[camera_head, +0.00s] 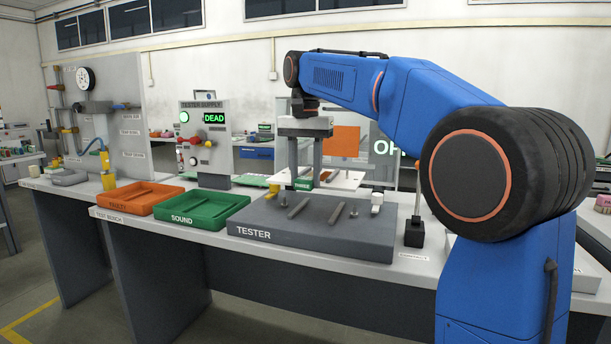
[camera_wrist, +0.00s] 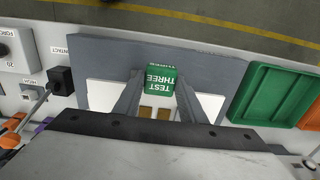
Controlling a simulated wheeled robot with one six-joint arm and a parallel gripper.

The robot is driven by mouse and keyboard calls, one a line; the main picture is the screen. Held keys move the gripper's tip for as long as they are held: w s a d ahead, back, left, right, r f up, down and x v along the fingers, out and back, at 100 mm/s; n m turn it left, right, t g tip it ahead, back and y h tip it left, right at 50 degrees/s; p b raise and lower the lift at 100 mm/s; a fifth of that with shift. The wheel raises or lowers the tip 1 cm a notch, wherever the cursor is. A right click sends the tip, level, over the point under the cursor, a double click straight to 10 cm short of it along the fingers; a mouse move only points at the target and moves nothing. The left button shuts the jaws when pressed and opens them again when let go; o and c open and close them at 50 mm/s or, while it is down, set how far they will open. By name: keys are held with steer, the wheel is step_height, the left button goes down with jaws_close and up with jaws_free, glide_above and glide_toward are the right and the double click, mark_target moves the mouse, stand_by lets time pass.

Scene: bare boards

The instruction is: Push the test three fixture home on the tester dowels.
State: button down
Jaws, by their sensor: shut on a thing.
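The test three fixture is a white plate (camera_head: 343,179) with a green block labelled THREE (camera_head: 302,184) standing on it. My gripper (camera_head: 305,172) is shut on the green block from above; in the wrist view the block (camera_wrist: 160,78) sits between both fingers. The grey tester (camera_head: 262,233) is below the fixture. Two grey rods (camera_head: 298,208) (camera_head: 337,212) show on its top. The plate appears over the rear of the tester and looks raised; the gap is unclear. Where the plate meets any dowels is hidden. In the wrist view two brown patches show between the fingers.
A green SOUND tray (camera_head: 200,219) and an orange FAULTY tray (camera_head: 128,205) sit left of the tester. A tester supply box (camera_head: 204,150) reading DEAD stands behind. A black post (camera_head: 414,232) stands right of the tester, near my arm.

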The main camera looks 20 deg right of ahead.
steer(key=shift+f, duration=2.85)
steer(key=shift+f, duration=1.7)
steer(key=c, duration=1)
jaws_free()
steer(key=shift+c, duration=0.2)
step_height(320, 180, up, 17)
steer(key=shift+r, duration=0.15)
